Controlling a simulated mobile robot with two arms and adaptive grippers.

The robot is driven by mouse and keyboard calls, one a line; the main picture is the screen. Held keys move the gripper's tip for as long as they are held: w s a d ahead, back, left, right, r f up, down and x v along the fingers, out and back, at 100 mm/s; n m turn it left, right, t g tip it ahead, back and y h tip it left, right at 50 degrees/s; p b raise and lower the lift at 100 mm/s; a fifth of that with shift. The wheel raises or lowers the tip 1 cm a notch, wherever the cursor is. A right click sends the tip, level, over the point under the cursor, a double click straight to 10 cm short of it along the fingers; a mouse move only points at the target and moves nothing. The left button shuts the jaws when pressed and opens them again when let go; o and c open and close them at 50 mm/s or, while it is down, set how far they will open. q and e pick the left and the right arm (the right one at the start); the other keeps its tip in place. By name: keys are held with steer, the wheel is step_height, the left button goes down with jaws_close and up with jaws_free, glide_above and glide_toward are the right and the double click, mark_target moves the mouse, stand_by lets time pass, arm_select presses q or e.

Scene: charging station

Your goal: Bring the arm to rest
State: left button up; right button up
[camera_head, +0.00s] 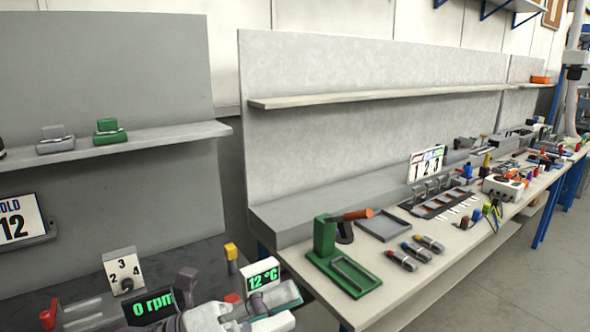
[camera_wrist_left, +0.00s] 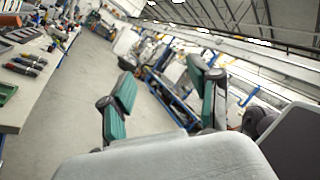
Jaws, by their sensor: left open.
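My left gripper (camera_wrist_left: 160,82) is open in the left wrist view. Its two teal and dark fingers stand apart, with only the floor and distant equipment seen between them. Nothing is held in it. In the head view, pale and teal parts of my left arm (camera_head: 255,311) show low at the bottom edge, in front of the grey bench with the displays; its fingertips are not clear there. My right gripper is in neither view.
A 0 rpm display (camera_head: 153,308) and a 12 °C display (camera_head: 262,275) stand close to my arm. The long workbench (camera_head: 420,278) to the right carries a green stand (camera_head: 325,240), a grey tray (camera_head: 383,225) and several tools. The floor (camera_head: 490,275) beyond is clear.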

arm_select(q)
steer(key=w+a+f+n+t+y, duration=0.1)
steer(key=w+a+n+t+y, duration=0.3)
steer(key=n+t, duration=0.55)
steer(key=w+a+n+t+y, duration=0.2)
steer(key=a+n+t+y, duration=0.45)
steer(key=n, duration=0.55)
steer(key=s+a+f+n+g+y, duration=0.2)
steer(key=a+f+n+g+y, duration=0.35)
steer(key=f, duration=0.55)
steer(key=s+a+f+n+g+y, duration=0.2)
steer(key=a+f+n+y, duration=0.3)
steer(key=f+n, duration=0.45)
steer(key=s+d+f+n+g, duration=0.2)
steer(key=s+f+g, duration=0.8)
steer(key=s+f, duration=0.75)
step_height(320, 180, down, 22)
steer(key=s+g, duration=0.2)
steer(key=s, duration=0.1)
steer(key=s+a+f, duration=0.2)
steer(key=s+f, duration=1.4)
steer(key=f, duration=0.1)
steer(key=shift+s+a+f+g, duration=0.35)
steer(key=shift+a, duration=0.05)
